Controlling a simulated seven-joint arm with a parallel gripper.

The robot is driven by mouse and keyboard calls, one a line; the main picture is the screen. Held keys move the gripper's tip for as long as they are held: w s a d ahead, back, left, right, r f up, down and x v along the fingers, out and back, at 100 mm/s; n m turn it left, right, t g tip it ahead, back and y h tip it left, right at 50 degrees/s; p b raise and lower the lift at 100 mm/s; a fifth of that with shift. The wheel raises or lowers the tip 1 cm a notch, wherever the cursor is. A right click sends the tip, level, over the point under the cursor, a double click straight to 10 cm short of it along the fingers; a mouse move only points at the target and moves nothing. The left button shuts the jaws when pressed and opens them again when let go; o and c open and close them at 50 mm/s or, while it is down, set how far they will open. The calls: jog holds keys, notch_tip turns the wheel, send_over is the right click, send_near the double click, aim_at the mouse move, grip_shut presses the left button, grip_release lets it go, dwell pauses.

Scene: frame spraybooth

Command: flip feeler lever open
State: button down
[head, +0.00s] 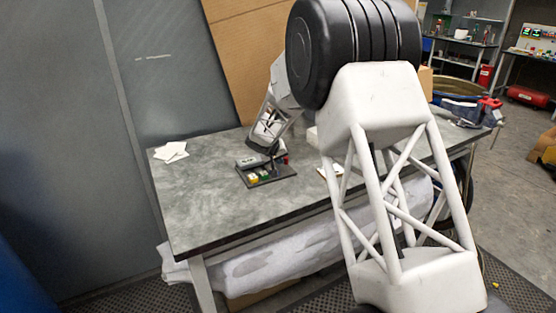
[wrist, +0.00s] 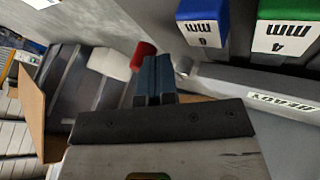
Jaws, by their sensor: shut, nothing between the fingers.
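In the head view a small dark fixture (head: 272,179) with coloured blocks sits on the grey workbench. In the wrist view its blue block (wrist: 202,22) and its green block (wrist: 287,32), both marked in mm, stand to the right of my fingers. A grey bar (wrist: 250,88) with a HEAVY label runs below them. A red-ended cylinder (wrist: 143,55) shows just left of my fingertips. My gripper (wrist: 155,65) is shut and empty, close by the fixture; I cannot tell whether it touches anything. I cannot tell for certain which part is the feeler lever.
White papers (head: 171,151) lie at the bench's (head: 200,205) back left corner. The bench's left front is clear. A grey wall panel and a brown board (head: 235,60) stand behind. My arm covers the right part of the bench.

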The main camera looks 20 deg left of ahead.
jog(key=shift+w+d+n+y, duration=0.4)
jog(key=shift+d+n+y, duration=0.2)
jog(key=shift+d+n, duration=0.25)
jog(key=shift+w+d+n+y, duration=0.35)
jog(key=shift+w+n+y, duration=0.15)
jog(key=shift+n, duration=0.35)
jog(key=shift+w+d+n+y, duration=0.4)
jog(key=shift+n+y, duration=0.1)
jog(key=shift+n, duration=0.3)
jog(key=shift+w+d, duration=0.35)
jog(key=shift+w, duration=0.3)
jog(key=shift+w+d, duration=0.3)
jog(key=shift+w, duration=0.3)
jog(key=shift+w+d, duration=0.25)
jog(key=shift+w, duration=0.7)
jog(key=shift+s, duration=0.1)
jog(key=shift+s+a, duration=0.1)
jog(key=shift+s, duration=1.35)
jog(key=s+d+r, duration=0.3)
jog(key=s+r, duration=0.2)
jog(key=r, duration=0.3)
jog(key=shift+s+d, duration=0.3)
jog(key=shift+s, duration=0.05)
